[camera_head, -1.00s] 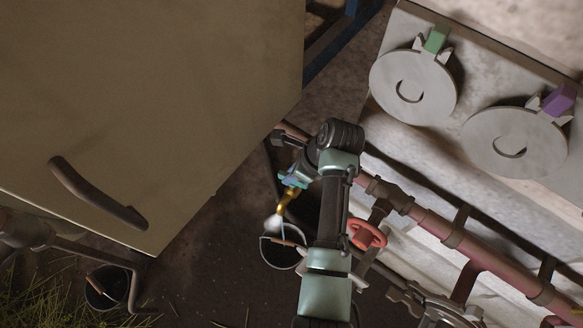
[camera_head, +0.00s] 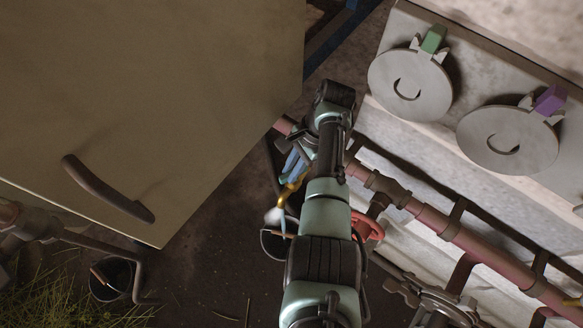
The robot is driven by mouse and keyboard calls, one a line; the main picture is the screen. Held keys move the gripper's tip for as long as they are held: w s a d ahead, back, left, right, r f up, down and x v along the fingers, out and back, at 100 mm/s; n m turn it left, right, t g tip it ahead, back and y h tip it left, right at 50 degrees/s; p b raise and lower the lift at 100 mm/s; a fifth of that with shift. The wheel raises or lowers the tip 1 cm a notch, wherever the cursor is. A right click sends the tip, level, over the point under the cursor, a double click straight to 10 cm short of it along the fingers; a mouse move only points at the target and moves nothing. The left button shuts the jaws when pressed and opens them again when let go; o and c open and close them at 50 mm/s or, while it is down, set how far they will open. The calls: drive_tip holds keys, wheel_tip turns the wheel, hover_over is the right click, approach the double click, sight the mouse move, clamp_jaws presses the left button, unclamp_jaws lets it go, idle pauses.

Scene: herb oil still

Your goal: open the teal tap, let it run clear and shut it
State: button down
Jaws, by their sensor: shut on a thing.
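The teal tap's handle (camera_head: 297,160) is beside my arm, above a brass spout (camera_head: 292,188). My gripper (camera_head: 303,153) is shut on the teal handle; the arm hides much of the fingers and the tap body. A thin pale blue stream (camera_head: 283,225) hangs below the spout, with a whitish blob beside it. Under it stands a dark bucket (camera_head: 270,246), partly hidden by my arm. The liquid's clearness is too small to judge.
A red handwheel (camera_head: 367,226) and a reddish pipe (camera_head: 436,222) lie close right of my arm. A large cabinet door (camera_head: 150,90) with a dark handle (camera_head: 108,190) fills the left. Another bucket (camera_head: 125,272) stands lower left. Two grey discs (camera_head: 410,82) are upper right.

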drive_tip(key=n+g+h+b, duration=0.1)
drive_tip(key=n, duration=0.3)
drive_tip(key=shift+s+d+n, duration=0.1)
drive_tip(key=shift+n, duration=0.3)
drive_tip(key=shift+b, duration=0.3)
drive_tip(key=c, duration=0.8)
unclamp_jaws()
drive_tip(key=shift+c, duration=0.2)
drive_tip(key=shift+h, duration=0.3)
drive_tip(key=v, duration=1.3)
drive_tip(key=shift+p, duration=0.3)
drive_tip(key=shift+f, duration=0.15)
